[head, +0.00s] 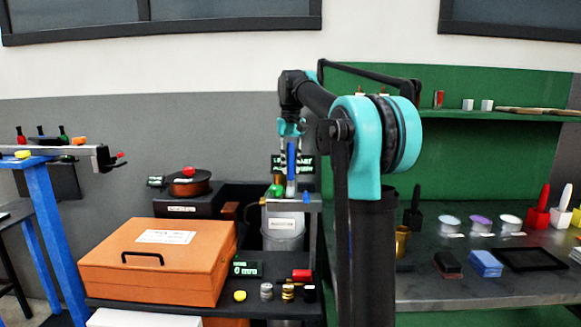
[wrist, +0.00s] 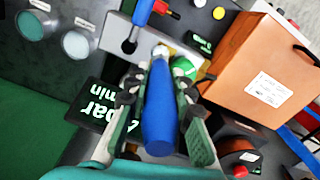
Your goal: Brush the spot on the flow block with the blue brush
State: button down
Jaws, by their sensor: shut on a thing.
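My gripper (head: 291,130) is shut on the blue brush (head: 292,158) and holds it upright, handle up, above a light grey block (head: 308,206). In the wrist view my gripper (wrist: 158,82) has its fingers on both sides of the blue brush handle (wrist: 158,115). The brush's pale lower end (wrist: 160,52) is over the grey block (wrist: 185,53); I cannot tell whether it touches. This block may be the flow block; no spot on it can be made out. A green knob (wrist: 183,68) sits close beside the brush end. Another blue handle (wrist: 142,14) stands on the block's other side.
A black display (wrist: 98,112) with green text is close to the gripper. An orange box (head: 160,262) stands left of the block, and a small black display (head: 246,268) in front. Several cups and brushes are on the right bench (head: 440,290).

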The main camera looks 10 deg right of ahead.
jog(key=shift+w, duration=0.45)
jog(key=shift+w+d, duration=0.1)
jog(key=shift+w+d, duration=0.15)
jog(key=shift+w, duration=0.65)
jog(key=shift+s, duration=0.15)
jog(key=shift+s+a+f, duration=0.1)
jog(key=shift+s+a, duration=0.1)
jog(key=shift+s, duration=0.7)
jog(key=shift+s, duration=0.15)
jog(key=shift+s+a, duration=0.2)
jog(key=shift+s, duration=0.6)
jog(key=shift+w, duration=0.1)
